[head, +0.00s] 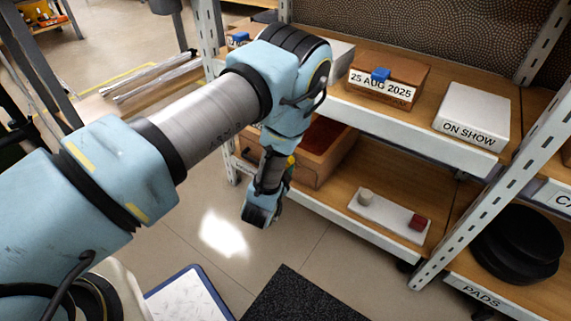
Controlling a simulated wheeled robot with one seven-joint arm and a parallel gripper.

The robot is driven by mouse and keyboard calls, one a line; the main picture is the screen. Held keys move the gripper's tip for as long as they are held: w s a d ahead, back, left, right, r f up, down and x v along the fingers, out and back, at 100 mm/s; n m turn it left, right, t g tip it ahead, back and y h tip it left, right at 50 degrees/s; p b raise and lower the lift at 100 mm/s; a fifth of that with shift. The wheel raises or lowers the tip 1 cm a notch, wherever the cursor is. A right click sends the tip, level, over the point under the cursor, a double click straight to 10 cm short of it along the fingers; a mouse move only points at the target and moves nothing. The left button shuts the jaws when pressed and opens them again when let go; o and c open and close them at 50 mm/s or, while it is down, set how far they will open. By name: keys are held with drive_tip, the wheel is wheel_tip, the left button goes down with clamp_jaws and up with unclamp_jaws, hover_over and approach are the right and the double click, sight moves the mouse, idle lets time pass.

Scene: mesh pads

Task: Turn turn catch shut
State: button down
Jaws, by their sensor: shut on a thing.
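No turn catch stands out clearly. A white plate (383,213) on the lower shelf bears a beige round knob (365,197) at its left and a dark red block (417,222) at its right. My gripper (261,216) points down in front of the shelving, left of the plate and apart from it. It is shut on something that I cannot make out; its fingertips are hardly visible.
A brown box (413,72) with a blue piece (380,75) and a date label stands on the upper shelf, beside a white "ON SHOW" box (478,108). A wooden crate (311,172) stands behind my gripper. Black pads (512,240) lie right of the white upright (480,190).

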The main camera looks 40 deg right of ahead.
drive_tip(key=shift+m+t, duration=0.4)
drive_tip(key=shift+w, duration=0.15)
drive_tip(key=shift+c, duration=2.2)
unclamp_jaws()
drive_tip(key=p+v, duration=0.2)
drive_tip(key=v, duration=0.9)
drive_tip(key=shift+p, duration=0.3)
